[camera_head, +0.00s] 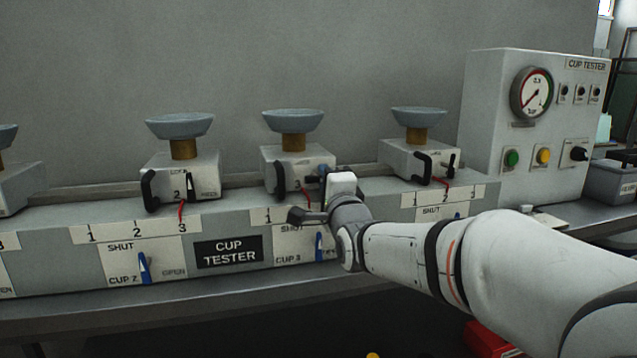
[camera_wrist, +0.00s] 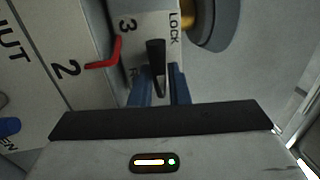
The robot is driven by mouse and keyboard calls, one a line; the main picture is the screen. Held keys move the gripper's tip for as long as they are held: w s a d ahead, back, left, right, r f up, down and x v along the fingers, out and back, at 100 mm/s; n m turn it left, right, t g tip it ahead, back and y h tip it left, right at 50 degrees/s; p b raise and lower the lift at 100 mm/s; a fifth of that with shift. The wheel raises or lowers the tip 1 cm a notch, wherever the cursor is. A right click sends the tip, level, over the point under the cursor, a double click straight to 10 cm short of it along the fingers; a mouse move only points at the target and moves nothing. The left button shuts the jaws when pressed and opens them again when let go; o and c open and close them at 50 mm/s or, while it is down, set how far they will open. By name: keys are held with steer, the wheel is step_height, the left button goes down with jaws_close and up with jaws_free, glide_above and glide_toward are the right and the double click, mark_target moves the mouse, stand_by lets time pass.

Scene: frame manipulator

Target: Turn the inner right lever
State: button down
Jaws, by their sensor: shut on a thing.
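The inner right station is the third cup block (camera_head: 288,158) from the left, above the CUP 3 panel. Its small black lever (camera_wrist: 156,52) stands beside the word LOCK in the wrist view. My gripper (camera_wrist: 157,80) has its blue fingers on both sides of this lever and is shut on it. In the head view my gripper (camera_head: 320,180) reaches the block's front right side, and my wrist hides most of the lever there. A red pointer (camera_wrist: 104,56) comes out beside the lever, its tip near the number 2.
Other cup blocks stand left (camera_head: 182,168) and right (camera_head: 420,155), each with a black handle and lever. Blue levers hang below, at CUP 2 (camera_head: 144,268) and CUP 3 (camera_head: 319,247). A gauge cabinet (camera_head: 490,130) stands at right. My forearm crosses the front right.

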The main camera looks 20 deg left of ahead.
steer(key=shift+f, duration=0.25)
steer(key=c, duration=1.5)
jaws_free()
steer(key=shift+r, duration=0.2)
steer(key=v, duration=0.8)
steer(key=shift+w+d, duration=0.1)
steer(key=shift+p, duration=0.3)
